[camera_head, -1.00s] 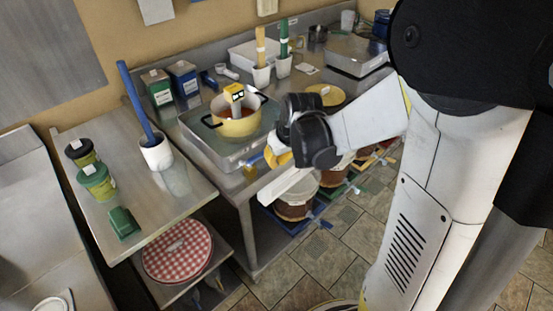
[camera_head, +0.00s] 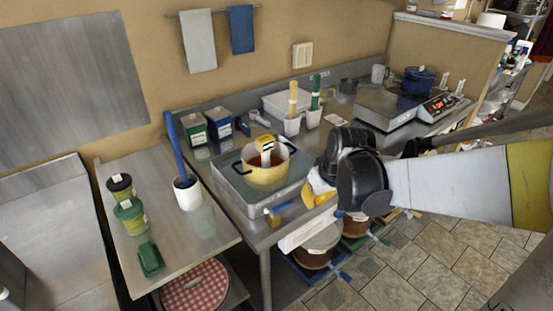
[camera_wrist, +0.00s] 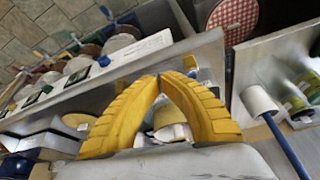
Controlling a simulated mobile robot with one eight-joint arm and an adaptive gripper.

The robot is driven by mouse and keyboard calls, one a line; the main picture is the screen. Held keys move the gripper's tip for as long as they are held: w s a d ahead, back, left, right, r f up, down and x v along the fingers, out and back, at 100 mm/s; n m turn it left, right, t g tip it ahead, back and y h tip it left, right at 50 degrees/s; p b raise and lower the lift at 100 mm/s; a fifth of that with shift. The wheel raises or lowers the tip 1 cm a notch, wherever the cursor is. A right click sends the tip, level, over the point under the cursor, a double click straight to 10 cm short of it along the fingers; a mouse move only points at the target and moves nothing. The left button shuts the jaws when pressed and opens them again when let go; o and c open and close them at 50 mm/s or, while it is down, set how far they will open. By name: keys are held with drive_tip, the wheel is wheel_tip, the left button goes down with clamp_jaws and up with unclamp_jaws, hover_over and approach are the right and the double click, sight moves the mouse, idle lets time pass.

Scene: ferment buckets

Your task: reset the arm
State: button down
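My gripper (camera_head: 317,192) is at the front edge of the steel counter (camera_head: 236,225), to the right of the yellow pot (camera_head: 266,176), and apart from the pot. In the wrist view its two yellow fingers (camera_wrist: 163,78) come together at the tips, with nothing seen between the tips. The pot shows partly behind the fingers in the wrist view (camera_wrist: 168,113). My white arm reaches in from the right edge of the head view. The black gripper body hides part of the counter behind it.
Brown buckets (camera_head: 314,255) stand below the counter. A side table (camera_head: 215,236) at left holds green jars (camera_head: 131,216) and a white cup (camera_head: 187,192) with a blue handle. The tiled floor (camera_head: 440,265) at right is open.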

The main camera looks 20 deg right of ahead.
drive_tip(key=s+a+r+t, duration=0.1)
drive_tip(key=s+a+r, duration=0.2)
drive_tip(key=s, duration=0.3)
drive_tip(key=s+a+r+m+t+b, duration=0.1)
drive_tip(key=s+a+r, duration=0.2)
drive_tip(key=s+a, duration=0.2)
drive_tip(key=shift+s+a+t, duration=0.2)
drive_tip(key=shift+s+t, duration=0.1)
drive_tip(key=shift+s, duration=0.3)
